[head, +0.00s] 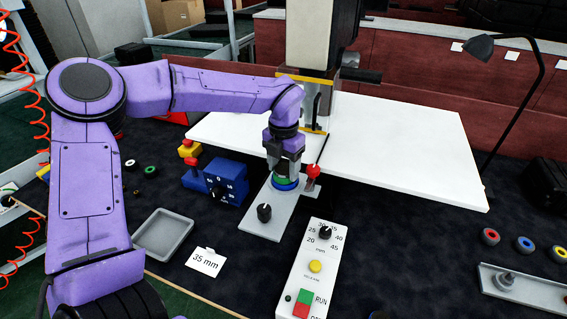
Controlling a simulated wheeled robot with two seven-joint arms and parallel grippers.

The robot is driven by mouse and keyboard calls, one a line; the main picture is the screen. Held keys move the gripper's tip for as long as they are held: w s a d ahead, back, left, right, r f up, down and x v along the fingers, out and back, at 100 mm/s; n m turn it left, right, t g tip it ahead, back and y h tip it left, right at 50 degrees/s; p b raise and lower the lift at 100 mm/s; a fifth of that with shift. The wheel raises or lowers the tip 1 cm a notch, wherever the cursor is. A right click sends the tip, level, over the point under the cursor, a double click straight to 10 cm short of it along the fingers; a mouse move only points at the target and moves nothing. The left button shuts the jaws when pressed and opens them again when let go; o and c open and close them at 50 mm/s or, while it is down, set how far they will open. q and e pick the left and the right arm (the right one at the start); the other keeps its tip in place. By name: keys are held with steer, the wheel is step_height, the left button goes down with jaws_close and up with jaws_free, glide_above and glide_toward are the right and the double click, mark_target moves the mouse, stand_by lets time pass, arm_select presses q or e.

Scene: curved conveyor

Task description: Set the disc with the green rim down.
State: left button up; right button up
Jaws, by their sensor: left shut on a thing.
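My left gripper (284,164) reaches in from the left and points down over a grey metal plate fixture (262,217). It is shut on the disc with the green rim (280,179), whose green edge shows between and just below the fingers. A blue ring (286,187) shows directly beneath the green, at the fixture's far end. I cannot tell whether the disc touches it. The fingers hide much of the disc. My right gripper is not in view.
A red-knobbed lever (313,171) stands close right of the gripper. A blue dial box (216,182) is to the left, a white control panel (315,267) in front. A grey tray (164,234) lies front left. Coloured rollers, including a red one (490,236), lie at right.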

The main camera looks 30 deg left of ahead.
mark_target(284, 168)
arm_select(q)
steer(key=shift+f, duration=0.35)
steer(key=shift+c, duration=0.4)
steer(key=shift+f, duration=0.15)
steer(key=shift+c, duration=0.6)
steer(key=o, duration=1.3)
steer(key=shift+c, duration=0.2)
steer(key=shift+o, duration=0.3)
steer(key=shift+w+a+f, duration=0.1)
steer(key=shift+w, duration=0.1)
step_height(284, 168, up, 12)
steer(key=b, duration=0.2)
